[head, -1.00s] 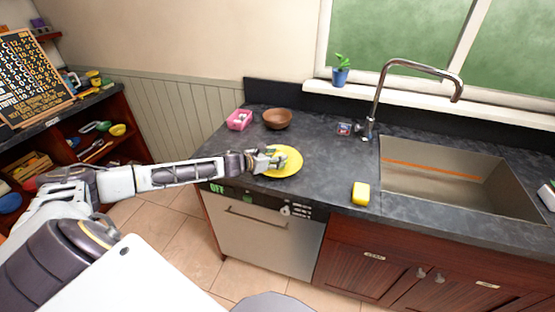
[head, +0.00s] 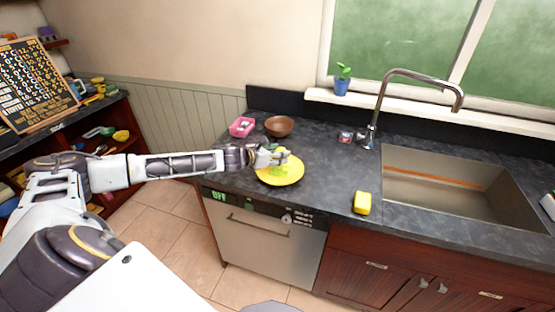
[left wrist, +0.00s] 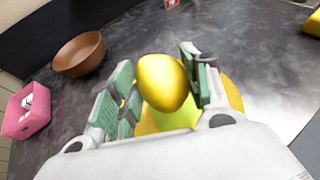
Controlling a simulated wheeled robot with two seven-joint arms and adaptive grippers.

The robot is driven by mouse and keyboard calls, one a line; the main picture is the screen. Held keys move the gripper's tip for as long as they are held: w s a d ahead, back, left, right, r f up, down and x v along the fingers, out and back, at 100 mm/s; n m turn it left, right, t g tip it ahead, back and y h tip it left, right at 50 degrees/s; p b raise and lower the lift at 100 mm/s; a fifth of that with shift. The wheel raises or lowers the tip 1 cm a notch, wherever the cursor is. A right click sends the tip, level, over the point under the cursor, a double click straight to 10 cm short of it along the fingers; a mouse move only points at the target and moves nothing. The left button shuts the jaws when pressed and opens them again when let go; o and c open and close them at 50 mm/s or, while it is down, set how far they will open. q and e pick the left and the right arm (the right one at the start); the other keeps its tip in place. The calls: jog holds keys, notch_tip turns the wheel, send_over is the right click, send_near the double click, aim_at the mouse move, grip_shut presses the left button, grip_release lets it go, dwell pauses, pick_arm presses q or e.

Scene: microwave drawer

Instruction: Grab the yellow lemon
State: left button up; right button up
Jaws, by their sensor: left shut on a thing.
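The yellow lemon (left wrist: 163,82) sits between the green-padded fingers of my left gripper (left wrist: 158,78) in the left wrist view. My left gripper (head: 274,155) is shut on it, just above the yellow plate (head: 285,178) in the head view. In that view the fingers partly hide the lemon. A yellow-green patch (left wrist: 178,118) shows below the lemon, over the plate; I cannot tell its shape. My right gripper is not in view.
A brown bowl (head: 279,126) and a pink container (head: 242,127) stand behind the plate. A yellow sponge-like block (head: 362,203) lies near the sink (head: 430,185). The faucet (head: 376,115) rises behind it. The counter between plate and sink is mostly clear.

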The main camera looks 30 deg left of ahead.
pick_arm(q)
jog(key=shift+r+p, duration=0.55)
jog(key=shift+r, duration=1.4)
